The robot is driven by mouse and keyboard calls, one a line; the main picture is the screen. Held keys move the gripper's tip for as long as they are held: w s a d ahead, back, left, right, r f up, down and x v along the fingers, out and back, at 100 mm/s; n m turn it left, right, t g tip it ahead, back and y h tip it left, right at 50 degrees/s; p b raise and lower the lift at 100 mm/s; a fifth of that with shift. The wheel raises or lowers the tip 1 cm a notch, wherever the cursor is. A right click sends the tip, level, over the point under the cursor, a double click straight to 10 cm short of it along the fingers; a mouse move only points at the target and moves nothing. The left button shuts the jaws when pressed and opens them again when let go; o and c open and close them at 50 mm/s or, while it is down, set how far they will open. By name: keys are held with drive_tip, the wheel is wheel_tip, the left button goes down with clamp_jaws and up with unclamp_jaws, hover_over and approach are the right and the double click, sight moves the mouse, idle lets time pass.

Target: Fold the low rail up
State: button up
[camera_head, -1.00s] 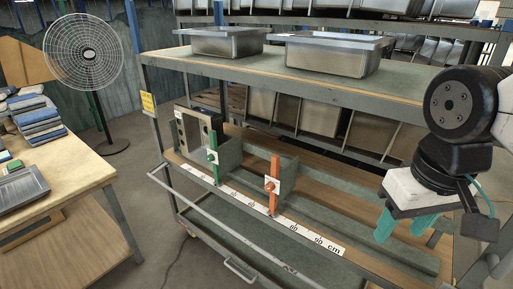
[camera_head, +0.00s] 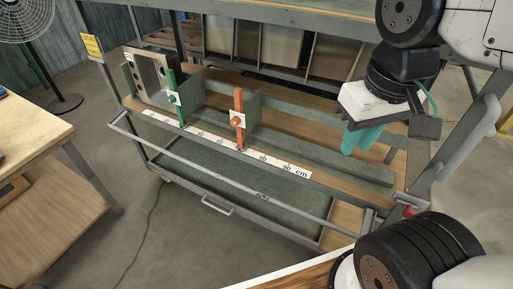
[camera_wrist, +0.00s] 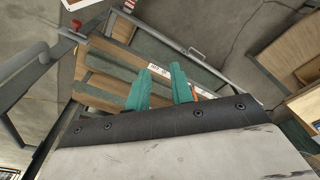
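The low rail (camera_head: 225,177) is a thin grey bar. It runs along the front of the rack, below and in front of the shelf with the white scale. It slopes from upper left to lower right in the head view and also shows in the wrist view (camera_wrist: 182,48). My gripper (camera_head: 360,142) hangs above the right part of the shelf, apart from the rail. Its two teal fingers (camera_wrist: 160,88) stand apart with nothing between them, so it is open. A red knob (camera_head: 409,210) sits at the rack's right front post and also shows in the wrist view (camera_wrist: 76,25).
The shelf carries a green upright stop (camera_head: 172,97), an orange one (camera_head: 239,118) and a steel box (camera_head: 150,78). A lower drawer with a handle (camera_head: 217,206) lies beneath the rail. A wooden table (camera_head: 25,125) stands at left.

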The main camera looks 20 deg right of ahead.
drive_tip(key=shift+a+f, duration=0.25)
drive_tip(key=shift+a, duration=0.1)
clamp_jaws()
drive_tip(key=w+a+f+n+t+h, duration=0.3)
drive_tip(key=w+a+f+n, duration=0.45)
drive_tip(key=f, duration=0.85)
drive_tip(key=w+a+f+n+t+h, duration=0.2)
drive_tip(key=a+f+n+t+h, duration=0.15)
drive_tip(key=f+n, duration=0.95)
drive_tip(key=w+a+f+n+t+h, duration=0.25)
drive_tip(key=w+a+f+n, duration=0.35)
drive_tip(key=f, duration=1.2)
drive_tip(key=s+d+x, duration=0.1)
drive_tip(key=d+x, duration=0.1)
drive_tip(key=x, duration=0.7)
drive_tip(key=shift+n+g+h, duration=0.25)
drive_tip(key=shift+g+h, duration=0.05)
drive_tip(key=shift+h, duration=0.1)
drive_tip(key=shift+s+a+r, duration=0.1)
drive_tip(key=shift+r, duration=1)
drive_tip(key=shift+s+a+r, duration=0.1)
drive_tip(key=shift+r, duration=1)
